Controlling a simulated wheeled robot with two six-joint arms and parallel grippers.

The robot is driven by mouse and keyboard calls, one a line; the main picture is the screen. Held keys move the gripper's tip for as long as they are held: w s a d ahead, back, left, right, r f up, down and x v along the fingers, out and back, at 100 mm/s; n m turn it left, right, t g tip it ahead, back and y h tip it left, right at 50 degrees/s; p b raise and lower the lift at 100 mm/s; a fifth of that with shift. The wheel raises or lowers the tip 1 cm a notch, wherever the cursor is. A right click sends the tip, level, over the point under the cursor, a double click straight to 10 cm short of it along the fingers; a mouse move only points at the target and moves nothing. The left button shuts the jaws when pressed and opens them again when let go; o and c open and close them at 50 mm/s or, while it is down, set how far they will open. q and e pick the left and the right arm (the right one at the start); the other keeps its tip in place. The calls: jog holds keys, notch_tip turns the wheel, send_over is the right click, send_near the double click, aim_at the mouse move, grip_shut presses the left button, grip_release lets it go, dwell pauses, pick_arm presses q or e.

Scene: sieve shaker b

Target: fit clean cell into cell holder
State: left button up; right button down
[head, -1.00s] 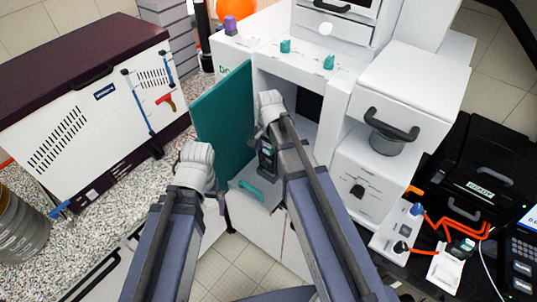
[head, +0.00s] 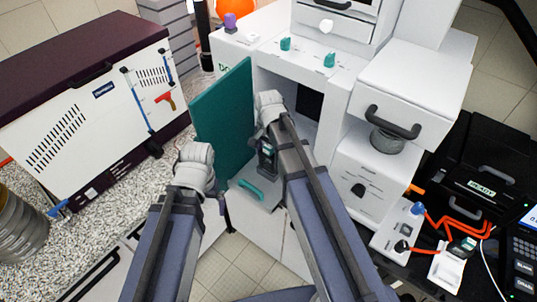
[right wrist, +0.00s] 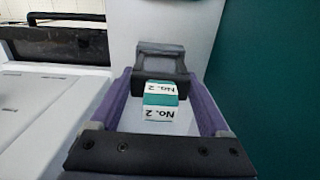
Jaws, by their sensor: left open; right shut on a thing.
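My right gripper (head: 267,158) is in front of the open compartment of the white instrument, partly hidden by my own arm. In the right wrist view its two purple fingers flank a small white and teal block marked "No. 2" (right wrist: 160,102), which looks like the cell, and it is shut on it. A grey and black bracket (right wrist: 160,60), perhaps the cell holder, lies just beyond the block; I cannot tell whether they touch or whether the block is seated. My left gripper (head: 223,204) is open, low beside the teal door, mostly hidden behind my left wrist.
The teal door (head: 225,120) stands open left of the compartment. A grey shelf with a teal handle (head: 250,190) lies below the right gripper. A white, dark-lidded chest (head: 90,120) is at the left.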

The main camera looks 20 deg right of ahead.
aim_at(269, 146)
jog(key=shift+f+b, duration=1.8)
jog(key=shift+f, duration=0.05)
grip_release()
notch_tip(269, 146, up, 8)
jog(key=p, duration=0.8)
jog(key=shift+f, duration=0.15)
notch_tip(269, 146, down, 8)
jog(key=b, duration=0.8)
jog(key=shift+r, duration=0.4)
